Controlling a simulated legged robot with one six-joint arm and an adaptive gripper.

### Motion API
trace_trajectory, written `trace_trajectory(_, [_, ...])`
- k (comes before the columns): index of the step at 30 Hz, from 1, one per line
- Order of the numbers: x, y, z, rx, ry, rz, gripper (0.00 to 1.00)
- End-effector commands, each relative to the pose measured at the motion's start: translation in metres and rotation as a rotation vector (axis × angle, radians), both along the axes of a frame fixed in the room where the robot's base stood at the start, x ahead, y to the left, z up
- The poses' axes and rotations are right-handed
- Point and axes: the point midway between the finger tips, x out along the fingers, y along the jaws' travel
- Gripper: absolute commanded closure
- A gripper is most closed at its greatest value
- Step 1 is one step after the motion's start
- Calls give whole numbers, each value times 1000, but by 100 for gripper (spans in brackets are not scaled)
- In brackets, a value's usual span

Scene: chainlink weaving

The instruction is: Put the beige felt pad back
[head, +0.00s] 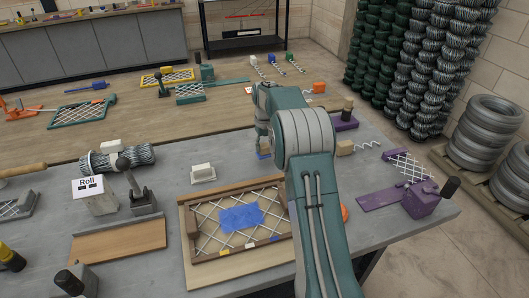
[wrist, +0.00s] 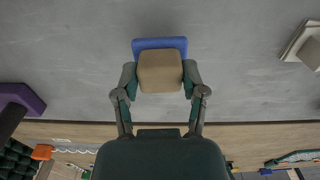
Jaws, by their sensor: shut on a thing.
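A beige block, which I take for the felt pad (wrist: 160,72), sits between the two fingertips of my gripper (wrist: 160,78) in the wrist view. The fingers are shut on its left and right sides. A blue base (wrist: 160,43) shows under and beyond the pad. I cannot tell whether the pad touches it. In the head view my gripper (head: 263,147) points down over the grey table, with the blue base (head: 264,155) just below. The pad is mostly hidden there by my gripper and arm.
A wooden frame (head: 188,222) with white mesh and a blue patch (head: 241,218) lies in front. Bare tabletop surrounds my gripper.

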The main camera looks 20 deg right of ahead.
Motion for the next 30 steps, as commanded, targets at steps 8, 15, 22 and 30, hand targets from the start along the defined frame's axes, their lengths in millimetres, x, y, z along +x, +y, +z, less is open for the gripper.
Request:
trace_trajectory(8, [4,0,-32,0,0,1,94])
trace_trajectory(15, [4,0,-33,0,1,1,94])
trace_trajectory(22, [4,0,-34,0,1,1,11])
trace_trajectory(30, [4,0,-34,0,1,1,11])
